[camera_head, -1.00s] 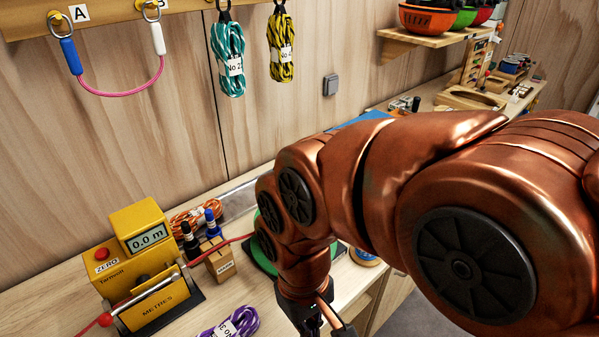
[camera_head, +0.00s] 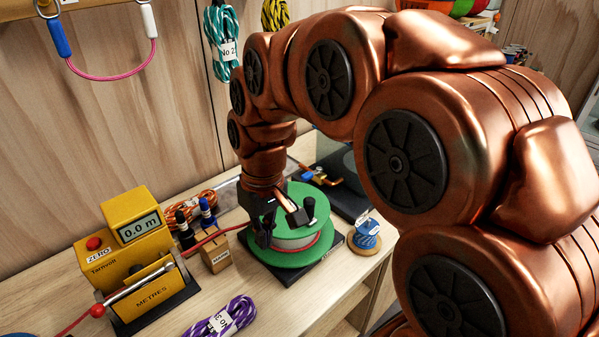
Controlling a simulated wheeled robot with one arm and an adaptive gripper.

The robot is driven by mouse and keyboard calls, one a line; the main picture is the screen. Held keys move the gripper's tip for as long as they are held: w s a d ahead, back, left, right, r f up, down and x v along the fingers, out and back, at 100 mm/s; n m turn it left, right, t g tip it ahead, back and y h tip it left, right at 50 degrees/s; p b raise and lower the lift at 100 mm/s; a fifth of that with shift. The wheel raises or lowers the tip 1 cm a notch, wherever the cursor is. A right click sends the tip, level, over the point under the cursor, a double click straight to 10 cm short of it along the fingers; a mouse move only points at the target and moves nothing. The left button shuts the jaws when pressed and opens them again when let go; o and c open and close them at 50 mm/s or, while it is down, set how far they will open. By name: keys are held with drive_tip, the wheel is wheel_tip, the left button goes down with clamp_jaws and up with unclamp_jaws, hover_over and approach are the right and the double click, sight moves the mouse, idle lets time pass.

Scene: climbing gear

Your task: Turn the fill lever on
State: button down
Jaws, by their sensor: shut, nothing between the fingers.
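A small copper-coloured lever or pipe fitting (camera_head: 326,180) shows behind my gripper, on a dark base at the back of the bench. It may be the fill lever, but no label on it is readable and its setting cannot be told. My arm hides part of that area. My gripper (camera_head: 280,226) is shut and empty. It points down over the green spool (camera_head: 290,258), in front of the fitting and apart from it. Whether my gripper touches the spool cannot be told.
A yellow rope meter (camera_head: 140,255) reading 0.0 m stands at the left. A wooden block (camera_head: 215,253), a purple rope bundle (camera_head: 225,318) and a small blue-topped reel (camera_head: 366,235) surround the spool. Bare bench lies in front of the spool.

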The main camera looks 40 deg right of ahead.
drive_tip(key=w+d+t+b, duration=0.15)
drive_tip(key=w+d, duration=0.25)
drive_tip(key=w, duration=0.6)
drive_tip(key=t+b, duration=0.3)
drive_tip(key=b, duration=0.1)
hover_over(312, 174)
drive_tip(key=w+a, duration=0.3)
drive_tip(key=w, duration=0.1)
drive_tip(key=shift+g, duration=0.25)
drive_tip(key=shift+s+d+f, duration=0.1)
drive_tip(key=shift+s+f, duration=0.05)
drive_tip(key=shift+f, duration=0.85)
drive_tip(key=shift+s+d+f, duration=0.1)
drive_tip(key=shift+f, duration=0.9)
drive_tip(key=shift+a, duration=0.1)
wheel_tip(312, 174, down, 9)
drive_tip(key=p, duration=0.4)
drive_tip(key=shift+s+f, duration=0.2)
drive_tip(key=shift+s, duration=0.2)
